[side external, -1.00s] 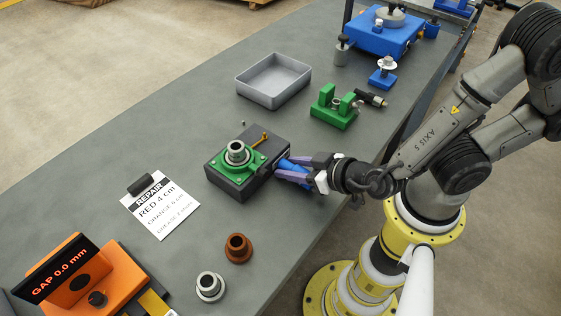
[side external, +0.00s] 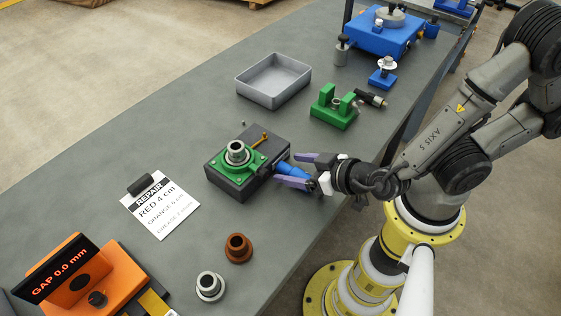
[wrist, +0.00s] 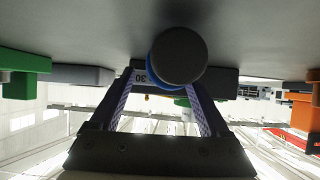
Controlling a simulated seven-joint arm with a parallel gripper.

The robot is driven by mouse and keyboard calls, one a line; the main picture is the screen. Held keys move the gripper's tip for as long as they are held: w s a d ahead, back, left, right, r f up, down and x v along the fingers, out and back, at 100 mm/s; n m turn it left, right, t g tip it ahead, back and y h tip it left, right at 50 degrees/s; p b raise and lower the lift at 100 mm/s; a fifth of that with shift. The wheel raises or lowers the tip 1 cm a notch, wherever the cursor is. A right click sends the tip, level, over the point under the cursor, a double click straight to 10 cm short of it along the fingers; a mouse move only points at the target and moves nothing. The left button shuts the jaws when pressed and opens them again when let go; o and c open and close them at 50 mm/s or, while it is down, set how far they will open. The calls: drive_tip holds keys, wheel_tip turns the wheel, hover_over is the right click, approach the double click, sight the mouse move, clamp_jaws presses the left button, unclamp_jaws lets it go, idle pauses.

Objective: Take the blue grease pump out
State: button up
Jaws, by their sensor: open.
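The blue grease pump (side external: 294,170) sticks out from the right side of the dark block (side external: 236,184), low over the bench. How far it sits inside the block is hidden. My gripper (side external: 286,167) is open, with one purple finger on each side of the pump; I cannot tell whether either touches it. In the wrist view the pump's dark round end (wrist: 179,56) with a blue part behind it shows between and above the fingers. A green flanged housing with a metal ring (side external: 238,154) sits on top of the block.
A grey tray (side external: 273,103) and a green fixture (side external: 333,111) stand behind the block. A repair card (side external: 160,208), a brown ring (side external: 238,248), a silver ring (side external: 210,286) and an orange gauge (side external: 85,275) are nearer. Bare bench surrounds the block.

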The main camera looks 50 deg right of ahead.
drive_tip(key=shift+v, duration=1)
drive_tip(key=shift+s+r, duration=0.1)
drive_tip(key=shift+r, duration=3.45)
drive_tip(key=s+d+r+m+g+h, duration=0.1)
drive_tip(key=d+r+m+g+h, duration=0.25)
drive_tip(key=d, duration=0.55)
drive_tip(key=s+d+r+m+g+h, duration=0.1)
drive_tip(key=s+d+r+m+h, duration=0.15)
drive_tip(key=d+r+m, duration=0.45)
drive_tip(key=s+a+r+n+g+y, duration=0.1)
drive_tip(key=s+a+n+y, duration=0.4)
drive_tip(key=n, duration=0.5)
drive_tip(key=shift+a+g+y, duration=0.45)
drive_tip(key=shift+a+y, duration=0.05)
